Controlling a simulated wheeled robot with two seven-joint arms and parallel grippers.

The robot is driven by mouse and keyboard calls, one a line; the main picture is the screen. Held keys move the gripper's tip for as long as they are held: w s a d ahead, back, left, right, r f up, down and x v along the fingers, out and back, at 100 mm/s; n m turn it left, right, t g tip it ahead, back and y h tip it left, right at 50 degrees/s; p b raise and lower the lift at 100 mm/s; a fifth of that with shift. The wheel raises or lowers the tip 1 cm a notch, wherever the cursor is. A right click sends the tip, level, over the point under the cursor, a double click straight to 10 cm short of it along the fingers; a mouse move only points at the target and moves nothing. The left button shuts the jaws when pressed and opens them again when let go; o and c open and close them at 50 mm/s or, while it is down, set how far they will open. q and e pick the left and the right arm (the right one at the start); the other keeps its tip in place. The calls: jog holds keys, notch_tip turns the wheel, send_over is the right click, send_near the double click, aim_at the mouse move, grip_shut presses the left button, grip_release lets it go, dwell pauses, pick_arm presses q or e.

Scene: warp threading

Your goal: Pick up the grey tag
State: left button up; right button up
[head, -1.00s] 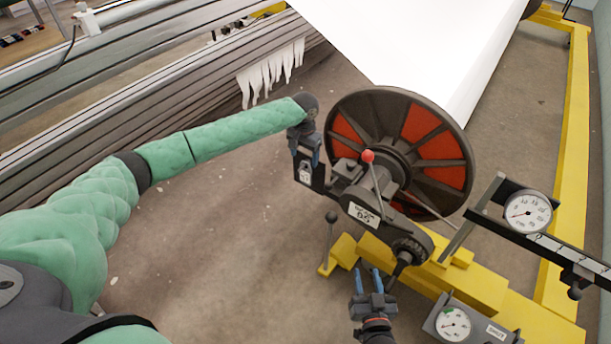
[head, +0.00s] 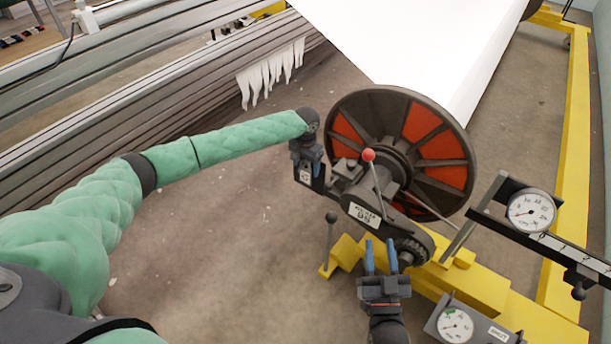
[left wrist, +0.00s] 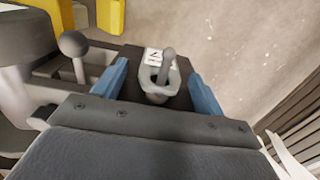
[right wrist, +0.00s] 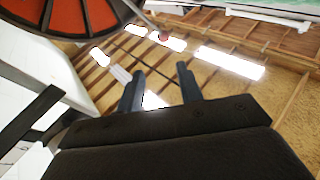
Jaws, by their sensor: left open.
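The grey tag (left wrist: 154,82) is a small rounded piece with a hole, hanging around a short grey peg (left wrist: 168,62) in the left wrist view. My left gripper (left wrist: 158,78) is open, with one blue finger on each side of the tag and a gap on both sides. In the head view my left gripper (head: 309,158) points down at the dark bracket (head: 312,186), and the tag is too small to make out. My right gripper (head: 380,248) is open and empty.
A large black reel with red panels (head: 440,146) and a red-knobbed lever (head: 368,155) stand right of my left gripper. A yellow frame (head: 475,284) carries gauges (head: 531,211). A ball-topped lever (left wrist: 74,45) is left of the tag.

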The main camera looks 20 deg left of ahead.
pick_arm(q)
jog(key=shift+f, duration=0.95)
pick_arm(e)
notch_tip(320, 180, up, 4)
jog(key=shift+s+d+f+t, duration=0.15)
jog(key=shift+f+t, duration=0.05)
jog(key=shift+t, duration=0.4)
pick_arm(q)
jog(key=shift+c, duration=0.4)
jog(key=c, duration=1)
jog(key=shift+c, duration=0.2)
jog(key=shift+r, duration=0.15)
